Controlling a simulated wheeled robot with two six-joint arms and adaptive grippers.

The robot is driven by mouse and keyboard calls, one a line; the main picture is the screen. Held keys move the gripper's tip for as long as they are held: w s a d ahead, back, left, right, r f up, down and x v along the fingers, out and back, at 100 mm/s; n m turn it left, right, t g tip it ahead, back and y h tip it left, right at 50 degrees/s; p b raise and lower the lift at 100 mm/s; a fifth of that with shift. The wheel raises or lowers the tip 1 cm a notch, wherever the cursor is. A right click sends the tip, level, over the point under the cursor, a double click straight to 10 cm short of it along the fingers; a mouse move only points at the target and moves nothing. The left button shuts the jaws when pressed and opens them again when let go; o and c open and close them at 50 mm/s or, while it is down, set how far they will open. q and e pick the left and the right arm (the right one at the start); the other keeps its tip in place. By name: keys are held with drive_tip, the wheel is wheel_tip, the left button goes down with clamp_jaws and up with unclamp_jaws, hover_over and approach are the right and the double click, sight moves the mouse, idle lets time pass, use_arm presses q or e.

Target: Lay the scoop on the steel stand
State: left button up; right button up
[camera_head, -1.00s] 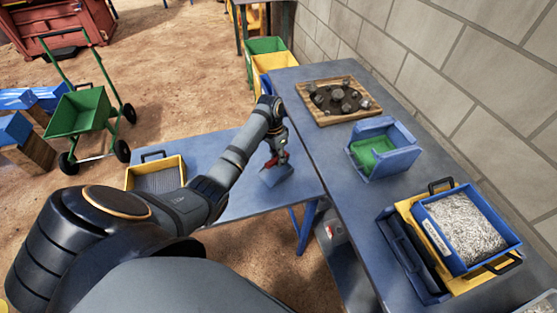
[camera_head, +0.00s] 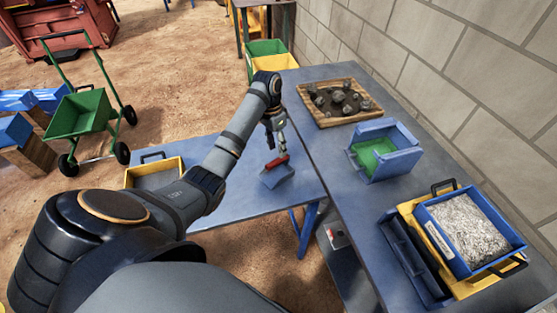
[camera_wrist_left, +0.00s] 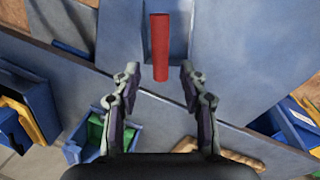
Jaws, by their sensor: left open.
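The scoop (camera_head: 277,176) has a red handle and a blue-grey pan. It lies on the blue-grey steel surface (camera_head: 240,195) of the lower stand, near its right end. In the left wrist view its red handle (camera_wrist_left: 160,48) points toward my fingers, with part of the pan at the top edge. My left gripper (camera_head: 275,127) is open and empty just above the handle. In the left wrist view the two fingertips (camera_wrist_left: 159,72) are spread on either side of the handle's near end, with gaps on both sides. My right gripper is not in view.
A yellow-rimmed tray (camera_head: 153,171) stands at the stand's left end. The taller bench (camera_head: 330,165) at right holds a wooden rock tray (camera_head: 322,118), a blue box with green inside (camera_head: 384,151) and a blue tray of gravel (camera_head: 468,230). A block wall runs behind it.

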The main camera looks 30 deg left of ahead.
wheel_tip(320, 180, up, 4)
drive_tip(key=p, duration=0.3)
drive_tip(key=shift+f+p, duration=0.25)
drive_tip(key=shift+p, duration=0.1)
